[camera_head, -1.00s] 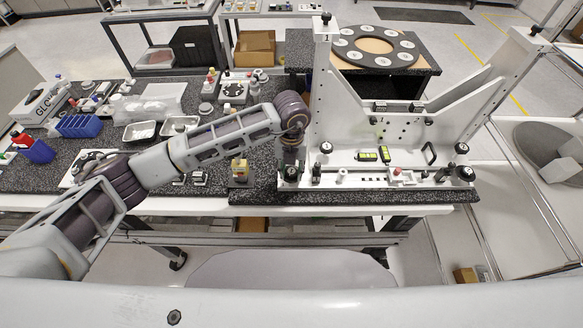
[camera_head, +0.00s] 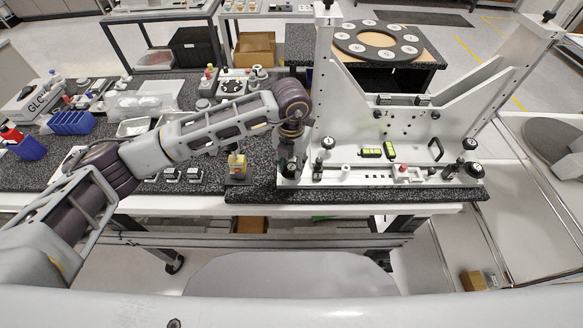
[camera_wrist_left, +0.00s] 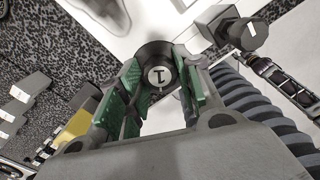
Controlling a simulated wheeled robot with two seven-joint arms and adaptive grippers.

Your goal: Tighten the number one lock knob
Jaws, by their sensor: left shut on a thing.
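The number one lock knob (camera_wrist_left: 160,76) is a round black knob with a white disc marked "1" in the left wrist view. My left gripper (camera_wrist_left: 160,88) is shut on it, with green finger pads on both sides. In the head view, my left gripper (camera_head: 291,168) points down at the front left corner of the white mirror fixture (camera_head: 350,120) and hides the knob there. The fixture's left post also carries a "1" mark. My right gripper is not in view.
Another black knob (camera_wrist_left: 247,33) stands close by in the left wrist view. More black knobs sit on the fixture, one at its right end (camera_head: 475,169). A yellow-topped block (camera_head: 237,165) stands left of the gripper. A blue bin (camera_head: 72,123) and trays lie further left.

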